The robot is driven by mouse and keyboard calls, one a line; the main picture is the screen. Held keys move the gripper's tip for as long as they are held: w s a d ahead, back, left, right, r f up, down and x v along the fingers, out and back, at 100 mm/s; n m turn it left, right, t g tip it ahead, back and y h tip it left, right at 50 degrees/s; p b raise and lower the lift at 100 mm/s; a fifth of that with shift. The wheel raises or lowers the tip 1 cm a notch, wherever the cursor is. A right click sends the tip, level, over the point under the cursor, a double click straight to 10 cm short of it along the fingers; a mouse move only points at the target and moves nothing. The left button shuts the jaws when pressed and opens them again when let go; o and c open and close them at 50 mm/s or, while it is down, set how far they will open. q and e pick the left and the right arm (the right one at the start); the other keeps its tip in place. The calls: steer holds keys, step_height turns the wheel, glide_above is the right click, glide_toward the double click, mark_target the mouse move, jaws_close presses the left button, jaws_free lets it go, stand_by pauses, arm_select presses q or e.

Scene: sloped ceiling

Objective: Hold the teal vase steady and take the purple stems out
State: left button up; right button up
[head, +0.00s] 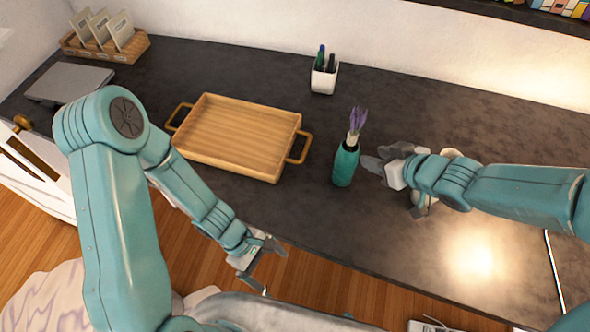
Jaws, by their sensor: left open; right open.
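The teal vase (344,166) stands upright on the dark counter, right of the wooden tray. The purple stems (357,120) stick up out of its mouth, with a pale band at their lower part. My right gripper (372,162) is open just right of the vase, its fingers pointing left towards it. Whether a finger touches the vase I cannot tell. My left gripper (272,262) is open and empty near the counter's front edge, lower left of the vase and apart from it.
A wooden tray (240,106) with two handles lies left of the vase, empty. A white cup with pens (324,77) stands behind. A wooden rack with cards (137,48) and a grey laptop-like slab (70,84) are far left. A pale round thing (450,153) is partly hidden behind my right arm.

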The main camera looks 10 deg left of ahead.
mark_target(336, 167)
arm_select(q)
steer(key=w+d+r+n+t+h, duration=0.1)
steer(key=w+r+n, duration=0.1)
steer(key=w, duration=0.1)
steer(key=w+d+r+n+t+h, duration=0.1)
steer(key=w+r+n+t, duration=0.1)
steer(key=w+n, duration=0.1)
steer(key=w+d+r+n+t+h, duration=0.1)
steer(key=w+n, duration=0.1)
steer(key=w, duration=0.2)
steer(key=shift+w+r, duration=0.15)
steer(key=shift+r, duration=0.25)
steer(key=w+r+n+t, duration=0.4)
steer(key=w+r+t, duration=0.15)
steer(key=w, duration=0.55)
steer(key=shift+t+h, duration=0.3)
steer(key=shift+t, duration=0.05)
steer(key=x, duration=1.4)
steer(key=shift+w+f, duration=0.25)
steer(key=shift+w, duration=0.2)
steer(key=shift+d, duration=0.15)
arm_select(e)
steer(key=shift+w+d, duration=0.1)
steer(key=shift+f, duration=0.1)
